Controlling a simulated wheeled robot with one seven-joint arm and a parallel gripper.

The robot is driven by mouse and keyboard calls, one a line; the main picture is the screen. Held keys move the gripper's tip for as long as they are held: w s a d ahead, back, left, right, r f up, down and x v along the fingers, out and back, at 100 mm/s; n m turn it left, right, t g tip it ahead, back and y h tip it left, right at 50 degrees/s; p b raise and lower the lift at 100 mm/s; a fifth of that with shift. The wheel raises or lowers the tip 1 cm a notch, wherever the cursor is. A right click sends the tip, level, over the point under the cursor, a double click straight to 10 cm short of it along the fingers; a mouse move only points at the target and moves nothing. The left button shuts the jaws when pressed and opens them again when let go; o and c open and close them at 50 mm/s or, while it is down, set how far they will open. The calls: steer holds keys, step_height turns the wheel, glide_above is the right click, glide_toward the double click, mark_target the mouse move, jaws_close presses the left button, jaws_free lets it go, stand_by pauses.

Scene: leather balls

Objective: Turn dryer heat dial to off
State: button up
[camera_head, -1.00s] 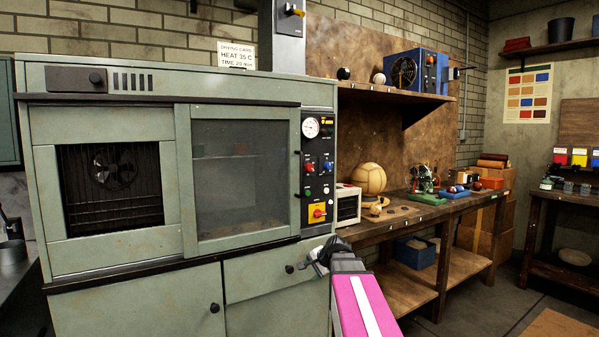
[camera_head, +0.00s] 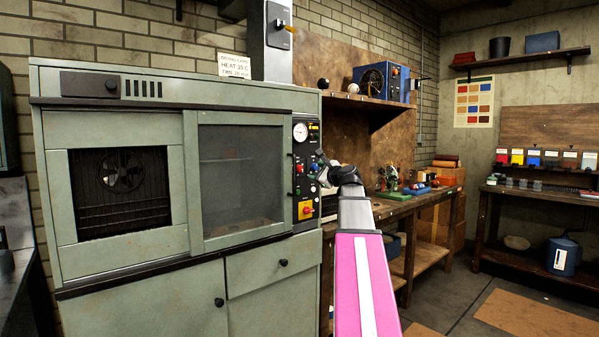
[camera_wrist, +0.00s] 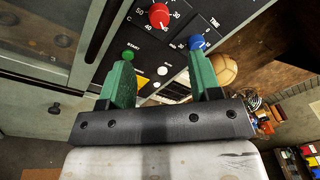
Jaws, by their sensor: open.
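The grey-green drying cabinet (camera_head: 140,250) has a black control panel (camera_head: 306,135) at its right side. In the wrist view a red dial (camera_wrist: 159,15) has a scale with 30, 40 and 50; its pointer setting cannot be read. A blue dial (camera_wrist: 197,41) marked TIME is to its right. My gripper (camera_wrist: 164,63) is open and empty, its green fingers below the two dials. The left fingertip is near a green START button (camera_wrist: 128,55), the right one near the blue dial. In the head view my gripper (camera_head: 320,165) covers part of the panel.
A yellow switch plate with a red knob (camera_head: 305,210) sits low on the panel. A workbench (camera_head: 400,208) with small items stands right of the cabinet, under a wooden shelf (camera_head: 365,101). A leather ball (camera_wrist: 227,70) shows in the wrist view. The floor at right is mostly open.

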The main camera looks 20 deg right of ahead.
mark_target(301, 169)
steer(key=x, duration=1)
steer(key=shift+w, duration=0.3)
steer(key=c, duration=0.9)
